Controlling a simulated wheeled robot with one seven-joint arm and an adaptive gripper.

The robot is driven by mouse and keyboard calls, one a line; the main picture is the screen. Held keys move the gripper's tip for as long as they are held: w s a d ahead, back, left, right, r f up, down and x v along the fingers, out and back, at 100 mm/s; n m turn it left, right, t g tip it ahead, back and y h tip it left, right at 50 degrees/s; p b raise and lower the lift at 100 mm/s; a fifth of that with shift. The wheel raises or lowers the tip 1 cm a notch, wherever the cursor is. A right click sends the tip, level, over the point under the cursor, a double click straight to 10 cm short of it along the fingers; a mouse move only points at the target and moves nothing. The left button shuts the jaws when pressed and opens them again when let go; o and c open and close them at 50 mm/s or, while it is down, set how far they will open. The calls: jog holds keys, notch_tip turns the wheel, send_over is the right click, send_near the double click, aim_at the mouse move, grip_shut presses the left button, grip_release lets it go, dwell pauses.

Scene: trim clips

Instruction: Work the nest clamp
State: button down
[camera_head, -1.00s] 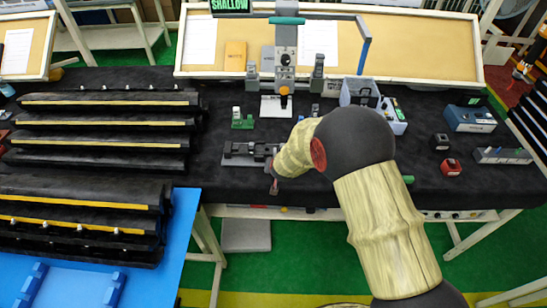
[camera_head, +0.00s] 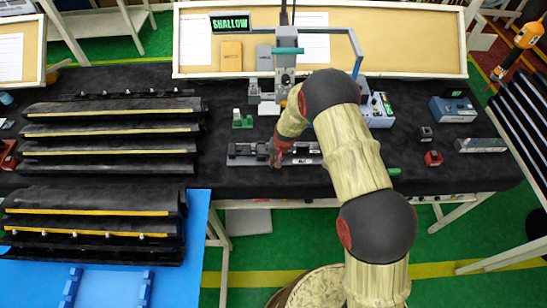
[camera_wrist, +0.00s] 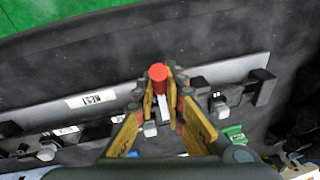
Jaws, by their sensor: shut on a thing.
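The nest (camera_head: 247,160) is a long grey plate with black blocks and small fittings, lying near the front of the black-covered bench. It also shows in the wrist view (camera_wrist: 205,79), where its white label (camera_wrist: 92,98) appears upside down. The clamp handle (camera_wrist: 158,73) has a red tip and rises from the middle of the nest. My gripper (camera_wrist: 161,97) has its yellow fingers on either side of this handle and is shut on it. In the head view my gripper (camera_head: 278,156) is at the nest's middle, and my arm covers part of the right side.
A press-like stand (camera_head: 285,68) with a teal bar is behind the nest, near a green SHALLOW sign (camera_head: 230,22). A small green fixture (camera_head: 242,121) is behind the nest. Black trim strips (camera_head: 110,129) fill the left. A red block (camera_head: 433,158) sits right.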

jog(key=shift+w+r+g+p, duration=0.2)
jog(key=shift+g+p, duration=0.2)
jog(key=shift+p, duration=0.4)
jog(key=c, duration=1.8)
grip_release()
jog(key=shift+c, duration=0.2)
jog(key=shift+f, duration=0.1)
notch_tip(320, 180, up, 12)
jog(key=s+d, duration=0.1)
jog(key=shift+d, duration=0.3)
jog(key=shift+s+f, duration=0.1)
